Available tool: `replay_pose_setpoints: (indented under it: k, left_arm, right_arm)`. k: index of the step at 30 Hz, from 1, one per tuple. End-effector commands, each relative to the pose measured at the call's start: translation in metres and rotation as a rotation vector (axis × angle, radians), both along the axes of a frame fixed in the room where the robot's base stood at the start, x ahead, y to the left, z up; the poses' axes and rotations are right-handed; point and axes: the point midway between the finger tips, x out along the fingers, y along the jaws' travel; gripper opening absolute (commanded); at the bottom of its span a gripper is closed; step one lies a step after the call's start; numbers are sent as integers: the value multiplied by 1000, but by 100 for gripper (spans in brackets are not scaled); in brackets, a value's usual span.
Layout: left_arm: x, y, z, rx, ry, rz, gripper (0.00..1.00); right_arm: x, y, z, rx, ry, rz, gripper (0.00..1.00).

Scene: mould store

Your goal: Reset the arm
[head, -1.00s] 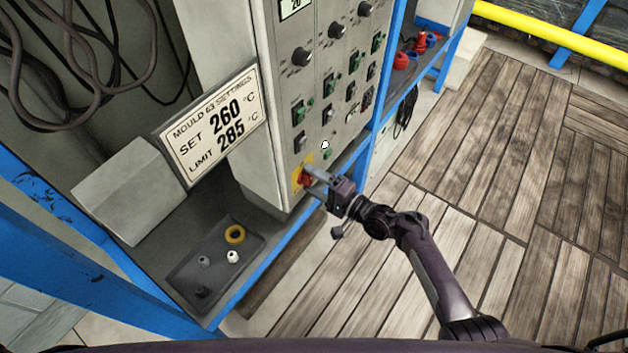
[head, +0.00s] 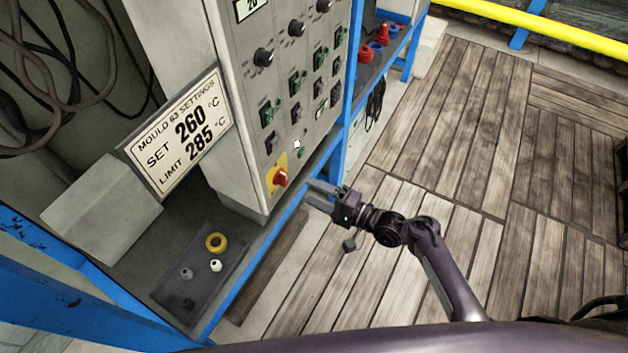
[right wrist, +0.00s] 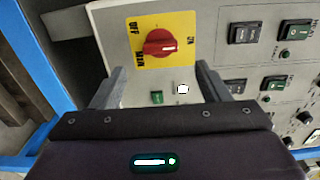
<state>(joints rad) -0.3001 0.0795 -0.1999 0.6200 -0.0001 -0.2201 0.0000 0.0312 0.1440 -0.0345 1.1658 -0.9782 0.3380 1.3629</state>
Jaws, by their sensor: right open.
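My right gripper (head: 318,196) is open and empty, held out in front of the lower part of the grey control cabinet (head: 249,190). In the right wrist view its two fingers (right wrist: 160,88) stand wide apart. A red rotary switch (head: 280,178) on a yellow plate sits low on the cabinet, left of the gripper and clear of it. The wrist view shows the red knob (right wrist: 160,44) beyond the fingertips, its white mark pointing right, towards ON. My right arm reaches in from the lower right. My left gripper is not in view.
A sign (head: 179,135) reads set 260 °C, limit 285 °C. Blue posts (head: 347,120) frame the cabinet. The wooden floor (head: 440,130) to the right is clear. Cables hang at upper left.

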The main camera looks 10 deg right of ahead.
Motion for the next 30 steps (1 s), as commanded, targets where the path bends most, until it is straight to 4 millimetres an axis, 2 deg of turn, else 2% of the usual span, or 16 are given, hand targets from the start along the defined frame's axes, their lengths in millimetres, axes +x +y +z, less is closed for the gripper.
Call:
replay_pose_setpoints:
  k: [7,10,11,13,16,18,20,21,23,24,26,27,30]
  left_arm:
    - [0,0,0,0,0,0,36]
    - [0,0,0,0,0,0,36]
    - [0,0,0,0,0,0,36]
    - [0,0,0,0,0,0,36]
    - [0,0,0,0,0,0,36]
    - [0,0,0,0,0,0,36]
    - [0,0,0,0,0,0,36]
    - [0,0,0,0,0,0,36]
    - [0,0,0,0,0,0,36]
    - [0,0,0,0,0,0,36]
    - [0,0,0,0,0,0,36]
    - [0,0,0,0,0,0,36]
    - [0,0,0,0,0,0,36]
  right_arm:
    - [0,0,-1,-2,0,-1,69]
    - [-4,-2,-18,-46,4,-20,69]
    - [-6,-3,-28,-75,6,-30,69]
    - [-15,-7,-61,-173,12,-59,69]
    - [-40,-20,-125,-379,29,-92,69]
    - [-65,-32,-172,-541,47,-92,69]
    - [-90,-43,-209,-679,65,-76,69]
    - [-110,-51,-232,-767,78,-56,69]
    - [-141,-64,-265,-898,99,-13,69]
    - [-163,-73,-284,-982,113,24,69]
    - [-199,-87,-311,-1103,137,89,69]
    - [-223,-96,-326,-1180,152,138,69]
    - [-284,-120,-356,-1347,188,276,69]
